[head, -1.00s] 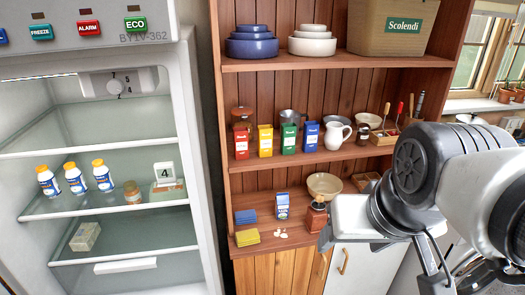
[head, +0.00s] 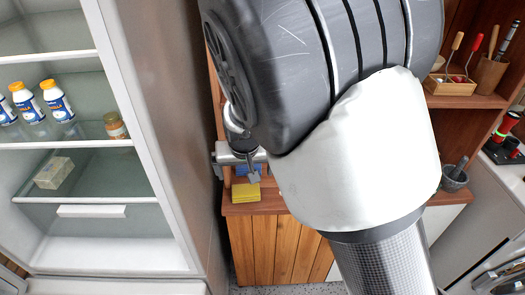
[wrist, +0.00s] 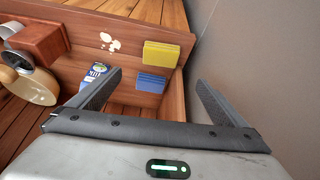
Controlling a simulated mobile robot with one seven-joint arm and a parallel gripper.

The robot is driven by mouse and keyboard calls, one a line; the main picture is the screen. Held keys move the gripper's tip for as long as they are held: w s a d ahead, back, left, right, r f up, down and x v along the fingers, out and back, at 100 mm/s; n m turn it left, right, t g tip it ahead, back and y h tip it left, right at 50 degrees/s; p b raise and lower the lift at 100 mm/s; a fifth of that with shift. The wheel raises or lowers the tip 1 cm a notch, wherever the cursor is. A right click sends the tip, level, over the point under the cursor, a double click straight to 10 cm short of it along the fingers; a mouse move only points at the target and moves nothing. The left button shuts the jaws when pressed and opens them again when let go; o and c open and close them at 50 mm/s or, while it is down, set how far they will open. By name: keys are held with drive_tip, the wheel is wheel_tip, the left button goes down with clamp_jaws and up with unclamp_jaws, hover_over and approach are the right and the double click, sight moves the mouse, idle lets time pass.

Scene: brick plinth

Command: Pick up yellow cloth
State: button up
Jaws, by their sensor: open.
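The yellow cloth (head: 245,193) is a flat folded block at the front left of the lowest open shelf. It also shows in the wrist view (wrist: 167,54), just beyond and between my fingertips. A blue folded cloth (wrist: 152,84) lies beside it, closer to the fingers in that view and mostly hidden in the head view. My gripper (wrist: 160,76) is open and empty, with its two fingers wide apart. In the head view the gripper (head: 252,176) is partly hidden by my arm and shows near the cloths. I see no contact with the yellow cloth.
The fridge (head: 150,130) stands close on the left, and its grey side (wrist: 250,60) borders the shelf.

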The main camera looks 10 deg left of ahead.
drive_tip(key=b, duration=0.2)
hover_over(245, 190)
drive_tip(key=s+d, duration=0.1)
drive_tip(key=s, duration=0.1)
wheel_tip(245, 190, down, 10)
drive_tip(key=shift+d+r, duration=0.1)
drive_tip(key=shift+b+x, duration=0.45)
drive_tip(key=shift+x, duration=2.15)
drive_tip(key=shift+s, duration=0.15)
drive_tip(key=c, duration=1.1)
